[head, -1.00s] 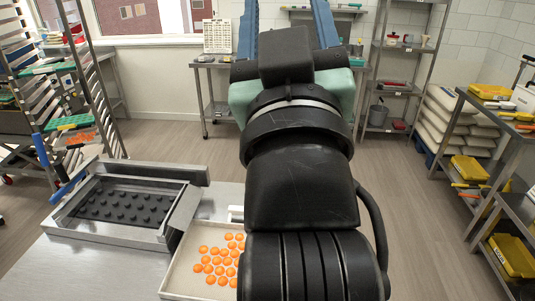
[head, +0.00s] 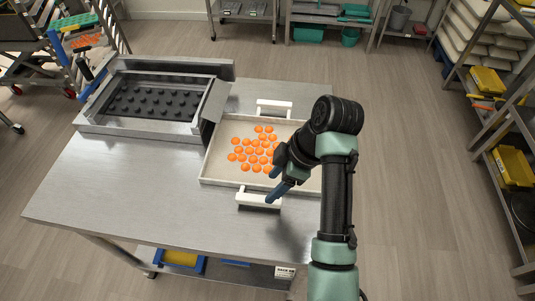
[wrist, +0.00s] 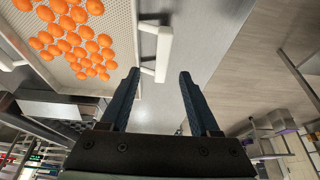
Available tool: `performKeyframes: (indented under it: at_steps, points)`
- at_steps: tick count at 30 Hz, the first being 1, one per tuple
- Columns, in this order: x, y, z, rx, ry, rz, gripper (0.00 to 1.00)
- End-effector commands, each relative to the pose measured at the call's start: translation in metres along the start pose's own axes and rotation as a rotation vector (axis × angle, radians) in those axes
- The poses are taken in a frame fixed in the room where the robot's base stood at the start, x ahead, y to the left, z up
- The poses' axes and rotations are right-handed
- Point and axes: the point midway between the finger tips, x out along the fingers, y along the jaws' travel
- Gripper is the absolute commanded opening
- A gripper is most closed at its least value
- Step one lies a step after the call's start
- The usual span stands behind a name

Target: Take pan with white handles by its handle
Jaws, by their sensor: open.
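The pan (head: 220,172) is a shallow, light rectangular tray with several orange gummies in it, on the steel table. It has a white near handle (head: 251,198) and a white far handle (head: 274,103). My gripper (head: 272,186) is open and above the near side of the pan, close to the right end of the near handle. In the wrist view, my open fingers (wrist: 159,73) point towards that handle (wrist: 164,48), which lies just ahead of the gap between the tips, nearer the left finger. Nothing is between the fingers. My arm hides the pan's right part.
A steel depositor frame with a black studded mould (head: 150,99) stands left of the pan. The steel table (head: 130,190) is bare in front of it. A shelf with yellow bins (head: 514,165) stands at the right, and a rack at the far left.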

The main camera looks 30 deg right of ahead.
Motion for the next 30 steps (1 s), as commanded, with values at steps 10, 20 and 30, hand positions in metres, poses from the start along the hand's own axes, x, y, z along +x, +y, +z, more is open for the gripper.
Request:
performKeyframes:
  at_steps: [10, 20, 30]
  points:
    - [0.035, -0.001, -0.002, 0.001, -0.001, 0.000, 0.62]
    - [0.079, -0.005, -0.005, 0.001, -0.001, 0.001, 0.62]
    - [0.084, -0.004, -0.005, 0.001, -0.001, 0.004, 0.54]
